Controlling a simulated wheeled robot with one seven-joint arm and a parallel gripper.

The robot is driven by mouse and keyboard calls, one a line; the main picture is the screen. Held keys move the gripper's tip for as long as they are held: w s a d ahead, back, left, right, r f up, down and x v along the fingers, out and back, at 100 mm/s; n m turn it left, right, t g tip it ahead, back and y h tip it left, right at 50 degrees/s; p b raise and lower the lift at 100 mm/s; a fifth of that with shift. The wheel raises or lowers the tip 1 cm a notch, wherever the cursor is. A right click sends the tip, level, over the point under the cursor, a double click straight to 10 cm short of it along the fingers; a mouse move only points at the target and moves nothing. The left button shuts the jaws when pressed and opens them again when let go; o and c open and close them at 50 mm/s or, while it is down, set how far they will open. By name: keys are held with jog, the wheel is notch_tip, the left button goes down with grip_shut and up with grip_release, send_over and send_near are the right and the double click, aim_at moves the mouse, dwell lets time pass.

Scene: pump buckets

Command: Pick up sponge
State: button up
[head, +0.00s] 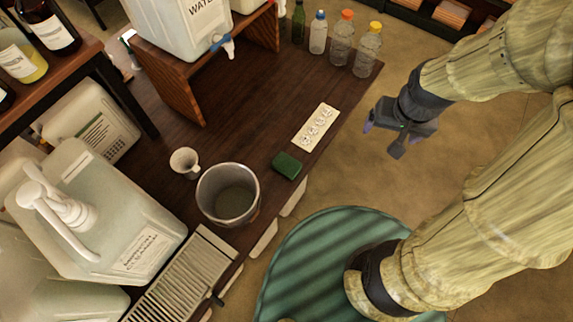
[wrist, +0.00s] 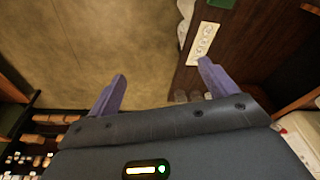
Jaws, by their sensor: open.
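A dark green sponge (head: 287,166) lies on the brown wooden table (head: 232,128), near its right edge, between the metal bucket and the white strip. A green patch at the top edge of the wrist view (wrist: 222,3) looks like the same sponge, partly cut off. My gripper (head: 387,135) is open and empty. It hangs over the floor to the right of the table, apart from the sponge. In the wrist view its two purple fingers (wrist: 160,88) are spread wide with nothing between them.
A metal bucket (head: 228,194) and a small white cup (head: 185,162) stand left of the sponge. A white strip with round marks (head: 315,127) lies beyond it. Several bottles (head: 341,38) stand at the far edge. Large jugs (head: 100,215) crowd the left.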

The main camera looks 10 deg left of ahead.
jog(key=shift+o, duration=1.2)
jog(key=w+a+f+m+g+b, duration=0.1)
jog(key=w+a+f, duration=0.4)
jog(key=a, duration=0.5)
notch_tip(320, 180, down, 3)
jog(key=shift+w+a+r+m, duration=0.1)
jog(key=shift+w+a+m, duration=0.05)
jog(key=shift+w+m, duration=0.2)
jog(key=m+g+b, duration=0.1)
jog(key=m, duration=0.1)
send_over(288, 164)
notch_tip(288, 164, down, 12)
jog(key=shift+s+f+m, duration=0.1)
jog(key=shift+f+m, duration=0.15)
jog(key=shift+f+p, duration=1.7)
jog(key=shift+f, duration=4.35)
